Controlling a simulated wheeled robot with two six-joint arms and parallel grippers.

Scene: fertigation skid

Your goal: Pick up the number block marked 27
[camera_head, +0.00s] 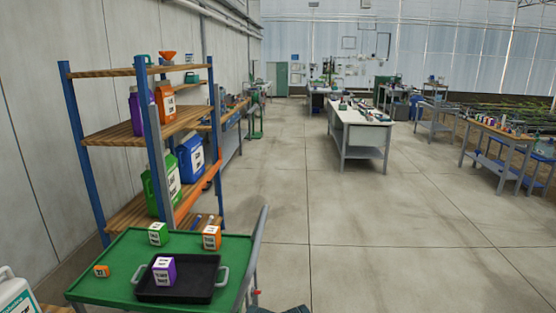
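A small orange block (101,271) with a white label lies at the left side of a green-topped cart (120,250). Its label is too small to read surely, but it looks like a two-digit number. Its sides are clear of the black tray beside it. Neither of my grippers can be made out in the head view. A dark shape shows at the bottom edge, but I cannot tell what it is.
On the cart stand a black tray (205,290) holding a purple labelled box (164,271), a green box (158,234) and an orange box (211,238). A shelf rack (130,132) with jugs stands behind. A white jug (14,293) is at lower left. Open floor lies right.

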